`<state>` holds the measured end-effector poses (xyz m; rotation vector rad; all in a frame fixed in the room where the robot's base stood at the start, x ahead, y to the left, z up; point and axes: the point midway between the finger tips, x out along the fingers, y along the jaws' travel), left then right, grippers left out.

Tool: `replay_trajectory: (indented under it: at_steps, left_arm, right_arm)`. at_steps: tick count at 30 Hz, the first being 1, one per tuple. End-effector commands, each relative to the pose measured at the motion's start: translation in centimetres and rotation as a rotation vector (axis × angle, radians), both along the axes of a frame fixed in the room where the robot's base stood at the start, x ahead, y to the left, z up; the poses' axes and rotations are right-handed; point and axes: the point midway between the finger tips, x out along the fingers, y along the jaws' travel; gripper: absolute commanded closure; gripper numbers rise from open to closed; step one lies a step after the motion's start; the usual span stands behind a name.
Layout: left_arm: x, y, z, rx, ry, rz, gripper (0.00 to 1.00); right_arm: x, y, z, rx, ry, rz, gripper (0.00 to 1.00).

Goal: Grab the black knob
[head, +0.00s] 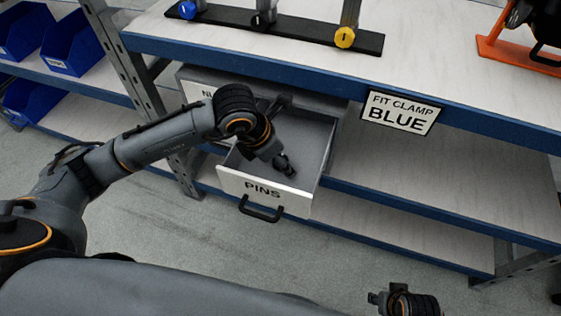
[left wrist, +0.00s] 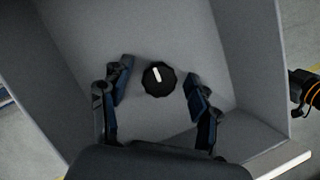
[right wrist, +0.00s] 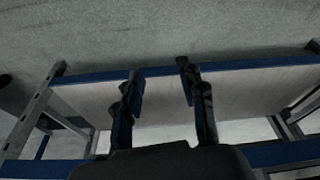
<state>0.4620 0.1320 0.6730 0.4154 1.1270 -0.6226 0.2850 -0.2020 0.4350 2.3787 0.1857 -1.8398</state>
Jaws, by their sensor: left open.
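A black knob (left wrist: 158,79) with a white line on top lies on the grey floor of the open drawer in the left wrist view. My left gripper (left wrist: 157,72) is open inside the drawer, one finger on each side of the knob, with gaps showing between. I cannot tell how high the fingertips are above the floor. In the head view my left arm reaches down into the drawer marked PINS (head: 240,187), and I cannot make out the knob there. My right gripper (right wrist: 161,70) is open and empty, facing a lower shelf, away from the drawer.
The drawer walls stand close around my left gripper. Above is a blue-edged shelf (head: 450,85) with a black rack (head: 300,30) carrying blue, dark and yellow knobs. A FIT CLAMP BLUE sign (head: 400,111) hangs on its edge. Blue bins (head: 72,45) stand at left.

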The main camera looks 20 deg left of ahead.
Motion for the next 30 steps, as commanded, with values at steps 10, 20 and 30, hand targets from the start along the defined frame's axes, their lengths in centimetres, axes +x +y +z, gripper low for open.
replay_trajectory:
  at_steps: [10,20,30]
  left_arm:
    - [0.0,0.0,0.0,-0.001,-0.001,0.000,0.71]
    - [0.0,0.0,0.1,-0.001,-0.001,0.000,0.93]
    - [0.2,0.0,4.7,-0.001,-0.007,-0.001,0.93]
  right_arm:
    - [0.0,0.0,0.0,0.000,0.000,0.000,0.60]
    - [0.0,0.0,0.0,0.000,0.000,0.000,0.60]
    - [-0.3,0.0,-2.2,-0.001,0.014,0.003,0.60]
